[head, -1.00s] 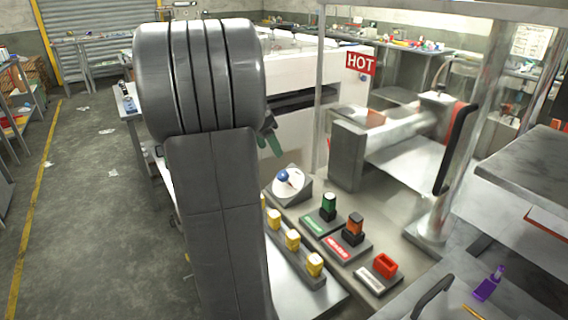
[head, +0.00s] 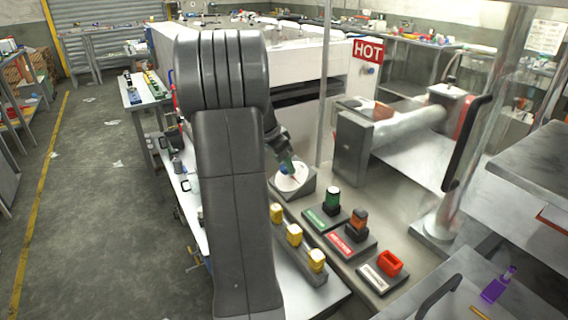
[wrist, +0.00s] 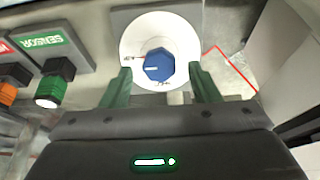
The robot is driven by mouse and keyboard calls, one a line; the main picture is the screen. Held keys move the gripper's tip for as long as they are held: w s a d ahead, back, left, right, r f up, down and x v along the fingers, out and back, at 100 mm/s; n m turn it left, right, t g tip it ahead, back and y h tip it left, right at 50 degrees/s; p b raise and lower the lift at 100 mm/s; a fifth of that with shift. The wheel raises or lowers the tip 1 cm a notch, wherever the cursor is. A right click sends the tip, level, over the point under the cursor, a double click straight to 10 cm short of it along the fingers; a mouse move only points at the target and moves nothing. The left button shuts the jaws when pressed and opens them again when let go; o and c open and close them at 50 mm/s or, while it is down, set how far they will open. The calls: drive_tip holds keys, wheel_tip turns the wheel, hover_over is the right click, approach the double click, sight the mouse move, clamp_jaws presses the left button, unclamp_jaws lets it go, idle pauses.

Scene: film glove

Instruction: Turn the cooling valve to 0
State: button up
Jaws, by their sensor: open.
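The cooling valve is a blue knob (wrist: 159,65) on a white round dial (wrist: 133,40). In the wrist view a white line on the knob points left. The dial (head: 296,181) also shows in the head view, on a grey sloped block, with the knob mostly hidden by my gripper. My gripper (wrist: 160,82) is open, its two green fingers left and right of the dial's lower part. The knob lies between and just beyond the fingertips, and I see no contact. The numbers on the dial are too small to read.
A green switch (head: 333,199), an orange switch (head: 357,224) and a red handle (head: 390,262) stand on labelled blocks to the right. A machine with a HOT sign (head: 367,50) stands behind.

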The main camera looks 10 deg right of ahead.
drive_tip(key=shift+d+f, duration=0.2)
drive_tip(key=shift+f, duration=0.25)
drive_tip(key=c, duration=1)
drive_tip(key=shift+o, duration=0.2)
